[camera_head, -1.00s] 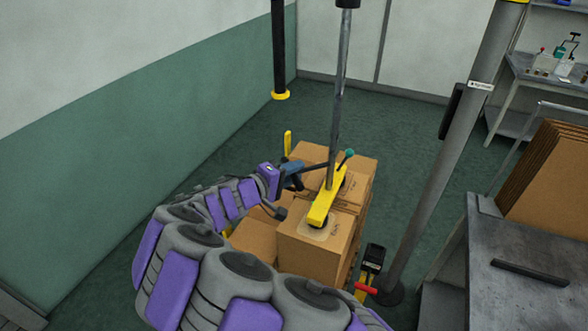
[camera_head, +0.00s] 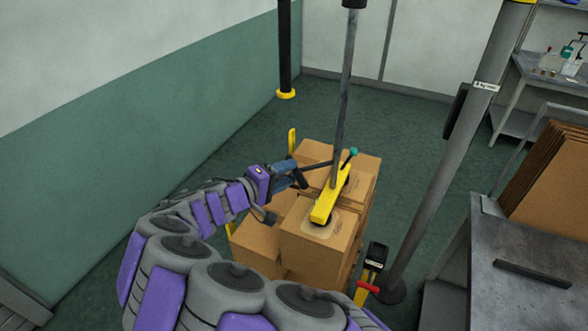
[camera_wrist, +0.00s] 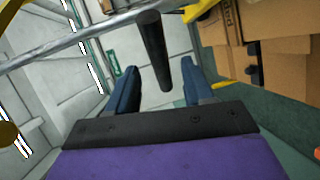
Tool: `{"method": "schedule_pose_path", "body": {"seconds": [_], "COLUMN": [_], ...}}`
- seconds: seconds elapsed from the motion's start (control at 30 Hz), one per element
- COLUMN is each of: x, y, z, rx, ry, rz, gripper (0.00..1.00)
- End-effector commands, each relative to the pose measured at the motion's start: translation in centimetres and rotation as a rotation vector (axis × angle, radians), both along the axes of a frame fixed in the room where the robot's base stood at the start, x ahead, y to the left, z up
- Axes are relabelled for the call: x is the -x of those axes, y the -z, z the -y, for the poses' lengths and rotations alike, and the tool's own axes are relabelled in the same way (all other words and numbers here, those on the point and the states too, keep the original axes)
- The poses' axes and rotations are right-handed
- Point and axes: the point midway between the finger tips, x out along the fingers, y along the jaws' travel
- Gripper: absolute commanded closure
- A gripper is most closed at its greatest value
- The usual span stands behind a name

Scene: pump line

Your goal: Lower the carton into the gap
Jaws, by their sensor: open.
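A grey lift tube (camera_head: 343,110) rises from the foot. A black handle bar (camera_head: 317,165) sticks out left from the foot, with a teal knob (camera_head: 353,152) nearby. My gripper (camera_head: 298,178) is open at the bar's left end. In the wrist view the bar's end (camera_wrist: 153,50) shows beyond and between my gripper's spread fingers (camera_wrist: 160,82). The gap's inside is hidden.
A lower carton (camera_head: 258,245) lies left of it, partly behind my arm. A grey post (camera_head: 440,150) stands right of the stack, with a pallet truck handle (camera_head: 374,258) near its base. A metal bench (camera_head: 530,270) is at right. Floor behind the stack is clear.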

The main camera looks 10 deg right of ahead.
Motion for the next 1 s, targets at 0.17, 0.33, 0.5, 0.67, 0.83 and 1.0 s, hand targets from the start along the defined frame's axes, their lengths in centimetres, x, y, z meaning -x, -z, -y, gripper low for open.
{"method": "schedule_pose_path", "body": {"seconds": [0.17, 0.33, 0.5, 0.67, 0.83, 1.0], "x": [1.9, 3.8, 5.5, 6.3, 6.7, 6.8], "y": [-0.9, -1.5, -2.0, -2.2, -2.3, -2.3], "z": [-3.8, -6.9, -9.3, -10.9, -11.6, -11.6], "rx": [0.0, 0.002, 0.001, -0.001, 0.001, 0.002], "ry": [-0.007, -0.006, -0.003, -0.004, -0.001, 0.0], "rz": [0.001, -0.001, -0.002, -0.002, -0.001, -0.002], "gripper": [0.49, 0.49, 0.49, 0.49, 0.49, 0.49]}}
